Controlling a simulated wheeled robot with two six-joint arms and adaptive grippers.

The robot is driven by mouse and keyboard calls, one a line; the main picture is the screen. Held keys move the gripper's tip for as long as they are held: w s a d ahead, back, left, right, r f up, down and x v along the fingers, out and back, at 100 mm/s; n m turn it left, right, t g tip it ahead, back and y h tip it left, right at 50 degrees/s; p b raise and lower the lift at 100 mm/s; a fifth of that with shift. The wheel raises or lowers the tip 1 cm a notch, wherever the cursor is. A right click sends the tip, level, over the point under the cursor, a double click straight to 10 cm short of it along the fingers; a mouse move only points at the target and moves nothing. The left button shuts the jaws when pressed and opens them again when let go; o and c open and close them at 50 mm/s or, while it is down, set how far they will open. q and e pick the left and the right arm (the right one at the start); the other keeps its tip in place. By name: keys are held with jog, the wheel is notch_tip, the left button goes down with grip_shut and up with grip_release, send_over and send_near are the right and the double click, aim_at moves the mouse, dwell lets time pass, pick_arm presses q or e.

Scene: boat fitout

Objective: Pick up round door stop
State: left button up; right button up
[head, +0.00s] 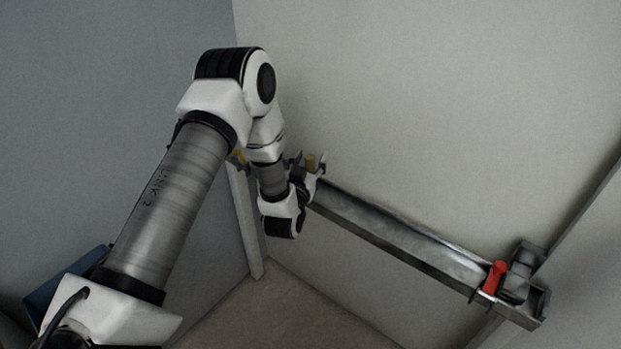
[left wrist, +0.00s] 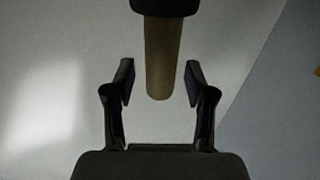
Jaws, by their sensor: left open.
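The round door stop is a tan-brown cylinder with a black end in the left wrist view (left wrist: 162,60). In the head view its small tan part (head: 311,162) shows at the far left end of a metal rail. My left gripper (head: 308,168) is there, mostly hidden by my own wrist. In the left wrist view my open fingers (left wrist: 160,84) stand on either side of the cylinder's free end, with a gap on both sides. They do not appear to touch it. My right gripper is in neither view.
A grey metal rail (head: 400,240) runs along the pale wall to a bracket with a red handle (head: 494,277) at the right. Walls meet in a corner close to my left wrist. Brown floor (head: 290,310) lies open below.

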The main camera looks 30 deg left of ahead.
pick_arm(q)
grip_shut()
jog(key=shift+r, duration=0.1)
